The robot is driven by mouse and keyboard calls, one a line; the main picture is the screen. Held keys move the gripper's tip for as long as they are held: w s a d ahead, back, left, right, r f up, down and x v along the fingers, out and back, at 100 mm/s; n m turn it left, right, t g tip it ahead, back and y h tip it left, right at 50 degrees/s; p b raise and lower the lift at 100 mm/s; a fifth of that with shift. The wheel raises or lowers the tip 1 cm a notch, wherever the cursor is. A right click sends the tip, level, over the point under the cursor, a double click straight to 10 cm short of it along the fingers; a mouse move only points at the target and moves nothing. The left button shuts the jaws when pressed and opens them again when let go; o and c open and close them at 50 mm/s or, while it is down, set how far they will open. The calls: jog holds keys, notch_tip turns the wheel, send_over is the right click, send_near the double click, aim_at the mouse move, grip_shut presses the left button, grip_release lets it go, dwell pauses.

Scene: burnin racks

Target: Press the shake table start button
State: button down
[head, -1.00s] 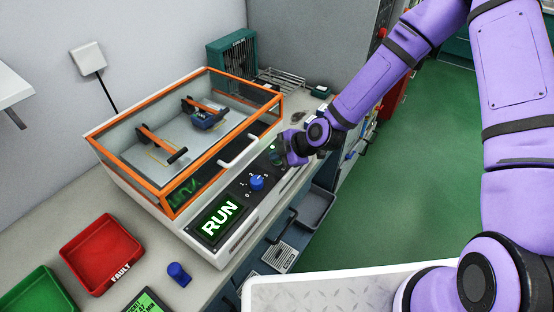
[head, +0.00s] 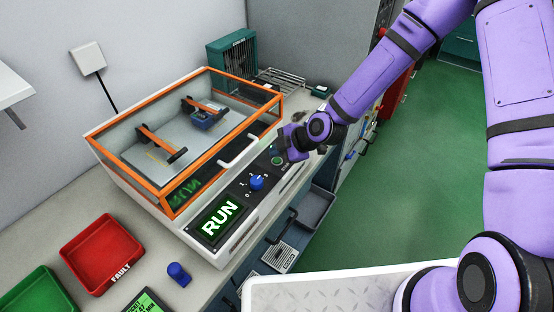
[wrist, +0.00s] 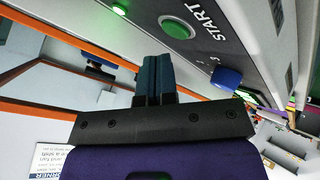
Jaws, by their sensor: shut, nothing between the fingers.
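The shake table (head: 180,205) is a white machine with an orange-framed clear cover, and a clamped blue device (head: 207,118) sits inside. Its display (head: 218,219) reads RUN in bright green. The round green start button (head: 277,161) is on the dark front panel; in the wrist view the button (wrist: 177,27) lies beside the word START. A blue knob (head: 257,183) is next to it, and shows in the wrist view (wrist: 226,78). My gripper (wrist: 154,60) is shut and empty, its fingertips apart from the button. In the head view my wrist hides the fingertips.
A red FAULT tray (head: 103,255), a green tray (head: 42,295) and a small blue knob-like object (head: 178,273) are on the bench at left. A wire rack (head: 282,80) and teal box (head: 231,55) stand behind. The green floor at right is clear.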

aim_at(278, 161)
jog(key=shift+r, duration=2.45)
jog(key=shift+d+r, duration=0.15)
jog(key=shift+d, duration=0.05)
jog(key=s+d+r+m+h, duration=0.3)
jog(key=d+r+m+h, duration=0.15)
jog(key=d+r, duration=0.45)
jog(key=s+d+r+m+h, duration=0.3)
jog(key=d+r+m, duration=0.3)
jog(key=d+r, duration=0.35)
jog(key=s+d+r+m, duration=0.2)
jog(key=s+r+m, duration=0.1)
jog(key=s, duration=0.3)
jog(key=s+d+r+m, duration=0.3)
jog(key=s+r+m, duration=0.1)
jog(key=s+r, duration=0.2)
jog(key=s+d+r+m+t, duration=0.1)
jog(key=s+d+r+m, duration=0.2)
jog(key=s, duration=0.5)
jog(key=shift+r+m+h, duration=0.35)
jog(key=shift+r+m, duration=0.3)
jog(key=shift+r, duration=0.25)
